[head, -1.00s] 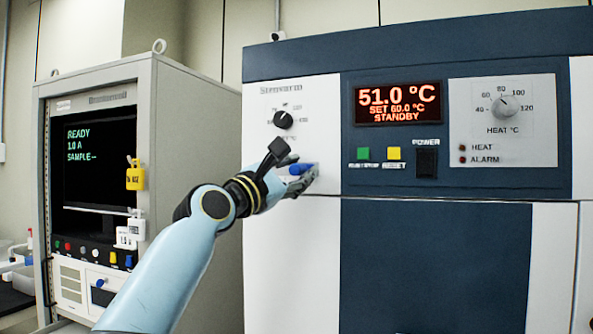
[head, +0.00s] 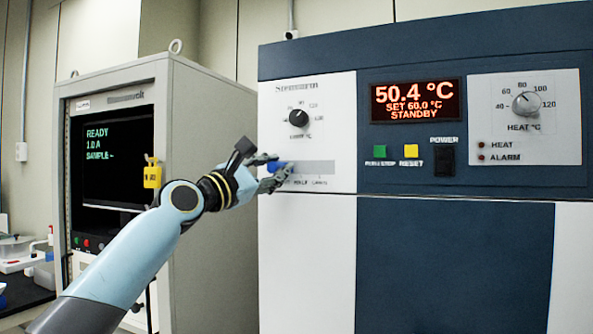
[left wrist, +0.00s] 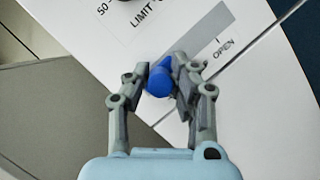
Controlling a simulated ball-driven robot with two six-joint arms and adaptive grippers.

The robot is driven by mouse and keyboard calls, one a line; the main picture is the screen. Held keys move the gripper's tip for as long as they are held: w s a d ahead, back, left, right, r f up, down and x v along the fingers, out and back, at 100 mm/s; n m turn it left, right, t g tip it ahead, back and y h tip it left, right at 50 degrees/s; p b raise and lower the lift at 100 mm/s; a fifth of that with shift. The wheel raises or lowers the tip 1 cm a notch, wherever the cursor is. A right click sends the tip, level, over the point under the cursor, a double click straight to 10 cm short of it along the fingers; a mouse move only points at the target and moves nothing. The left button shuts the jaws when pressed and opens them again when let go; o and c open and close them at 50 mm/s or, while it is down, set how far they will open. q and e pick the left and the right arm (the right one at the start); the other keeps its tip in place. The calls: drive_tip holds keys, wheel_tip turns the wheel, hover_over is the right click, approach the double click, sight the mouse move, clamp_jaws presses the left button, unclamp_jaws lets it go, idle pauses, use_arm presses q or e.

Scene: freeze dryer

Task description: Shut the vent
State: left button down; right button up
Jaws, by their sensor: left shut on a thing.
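The vent is a slider with a blue knob (head: 280,166) in a grey horizontal slot (head: 316,167) on the white panel of the dryer, below a black dial. The knob stands near the left end of the slot, and the slot is bare to its right. My left gripper (head: 271,171) is shut on the blue knob. In the left wrist view the knob (left wrist: 159,82) is between the two fingers of the gripper (left wrist: 161,84). A label reading OPEN (left wrist: 227,46) shows to the right of it there. My fingers partly cover the labels under the slot. My right gripper is out of view.
The black dial (head: 299,118) sits above the slot. A display (head: 414,101) reads 50.4 °C and STANDBY, with green (head: 379,152) and yellow (head: 411,151) buttons and a power switch (head: 444,159) below. A grey instrument cabinet (head: 205,190) stands on the left, behind my arm.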

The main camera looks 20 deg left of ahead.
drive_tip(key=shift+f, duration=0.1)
use_arm(q)
drive_tip(key=c, duration=1.6)
unclamp_jaws()
drive_tip(key=o, duration=0.5)
drive_tip(key=shift+a, duration=0.25)
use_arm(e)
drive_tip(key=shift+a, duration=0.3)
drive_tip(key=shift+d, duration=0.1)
use_arm(q)
drive_tip(key=shift+s+f, duration=0.1)
drive_tip(key=shift+s, duration=0.1)
drive_tip(key=v, duration=1.1)
drive_tip(key=shift+s, duration=0.3)
